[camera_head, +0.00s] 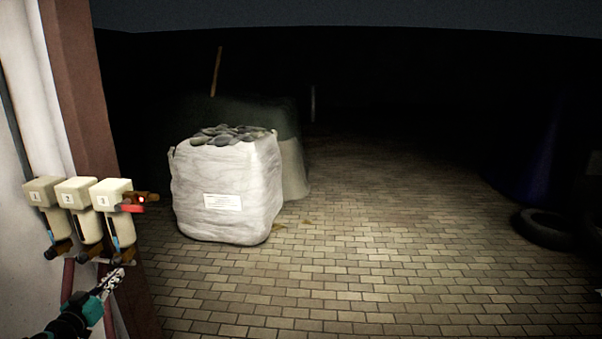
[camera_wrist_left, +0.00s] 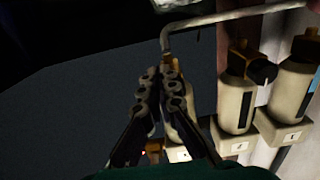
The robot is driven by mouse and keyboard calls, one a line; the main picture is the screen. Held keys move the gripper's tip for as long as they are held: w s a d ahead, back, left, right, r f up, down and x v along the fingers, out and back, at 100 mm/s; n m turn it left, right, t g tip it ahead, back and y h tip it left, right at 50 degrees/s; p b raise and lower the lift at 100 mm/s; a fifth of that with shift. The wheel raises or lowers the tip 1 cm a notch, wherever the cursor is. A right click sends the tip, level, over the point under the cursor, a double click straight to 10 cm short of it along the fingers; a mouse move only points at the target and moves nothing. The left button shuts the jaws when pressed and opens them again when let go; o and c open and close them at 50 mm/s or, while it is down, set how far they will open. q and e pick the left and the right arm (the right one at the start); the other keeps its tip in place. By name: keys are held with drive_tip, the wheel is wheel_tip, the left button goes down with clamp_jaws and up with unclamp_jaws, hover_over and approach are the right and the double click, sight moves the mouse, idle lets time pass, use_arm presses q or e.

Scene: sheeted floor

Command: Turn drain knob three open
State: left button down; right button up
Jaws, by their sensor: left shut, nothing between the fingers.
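Three cream filter units labelled 1 (camera_head: 40,192), 2 (camera_head: 75,192) and 3 (camera_head: 110,193) hang in a row at the left. Each has a dark and brass drain knob at its bottom; the third drain knob (camera_head: 117,257) is at the right end. My left gripper (camera_head: 117,274) is shut and empty, just below the third drain knob. In the left wrist view, the shut fingers (camera_wrist_left: 160,75) overlap the third unit and hide much of it. Contact with the knob cannot be told. My right gripper is not in view.
A red handle (camera_head: 130,208) and brass fitting stick out right of unit 3. A bent grey pipe (camera_wrist_left: 225,18) crosses the top of the wrist view. A white bulk bag (camera_head: 230,195) of stones stands on the paved floor. A tyre (camera_head: 545,228) lies at right; the middle floor is clear.

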use_arm(q)
drive_tip(key=shift+a+b, duration=0.35)
drive_tip(key=shift+a, duration=0.05)
drive_tip(key=shift+w+a, duration=0.1)
drive_tip(key=shift+a, duration=0.6)
drive_tip(key=shift+a, duration=0.1)
idle(0.4)
drive_tip(key=shift+b, duration=0.35)
drive_tip(key=s, duration=0.6)
drive_tip(key=shift+a+f+b, duration=0.3)
drive_tip(key=shift+a+b, duration=0.1)
drive_tip(key=shift+d, duration=0.1)
